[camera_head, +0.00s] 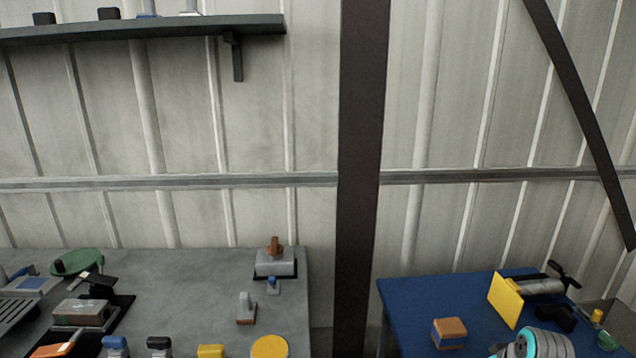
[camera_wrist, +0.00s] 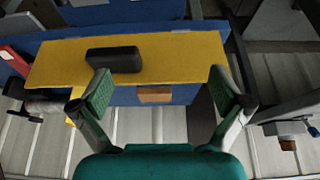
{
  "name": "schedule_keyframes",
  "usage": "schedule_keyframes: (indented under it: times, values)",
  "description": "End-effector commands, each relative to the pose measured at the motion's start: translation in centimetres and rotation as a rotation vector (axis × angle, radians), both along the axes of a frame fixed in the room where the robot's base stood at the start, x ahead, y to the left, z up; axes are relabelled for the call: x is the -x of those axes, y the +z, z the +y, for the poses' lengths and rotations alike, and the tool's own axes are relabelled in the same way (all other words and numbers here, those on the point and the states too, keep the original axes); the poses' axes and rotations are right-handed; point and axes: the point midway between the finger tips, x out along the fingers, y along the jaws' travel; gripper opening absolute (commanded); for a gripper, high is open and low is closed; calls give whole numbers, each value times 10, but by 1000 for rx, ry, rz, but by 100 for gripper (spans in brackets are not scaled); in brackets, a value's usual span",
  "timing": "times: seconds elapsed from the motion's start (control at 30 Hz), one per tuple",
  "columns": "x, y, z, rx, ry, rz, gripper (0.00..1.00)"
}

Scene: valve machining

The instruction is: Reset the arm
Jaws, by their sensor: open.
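My gripper (camera_wrist: 161,85) shows in the wrist view with its two green-padded fingers spread wide and nothing held between them. Beyond the fingers are a yellow panel (camera_wrist: 190,58), a black rounded block (camera_wrist: 113,60) against it and an orange-brown block (camera_wrist: 154,95). In the head view part of my arm shows at the lower right, over the blue table (camera_head: 410,292). My fingers are not visible in that view.
On the blue table are a brown-topped block (camera_head: 449,328), an upright yellow panel (camera_head: 505,300) and dark tools. A grey table (camera_head: 190,290) at left holds several parts. A dark post (camera_head: 360,180) stands between the tables. A shelf (camera_head: 150,29) hangs upper left.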

Motion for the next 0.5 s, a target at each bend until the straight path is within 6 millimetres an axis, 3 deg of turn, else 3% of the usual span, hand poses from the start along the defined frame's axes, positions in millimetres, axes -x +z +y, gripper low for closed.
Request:
schedule_keyframes:
  times: [0.27,0.5]
  values:
    - [17,-40,23,7,-18,-48,100]
    - [53,-93,59,18,-41,-130,100]
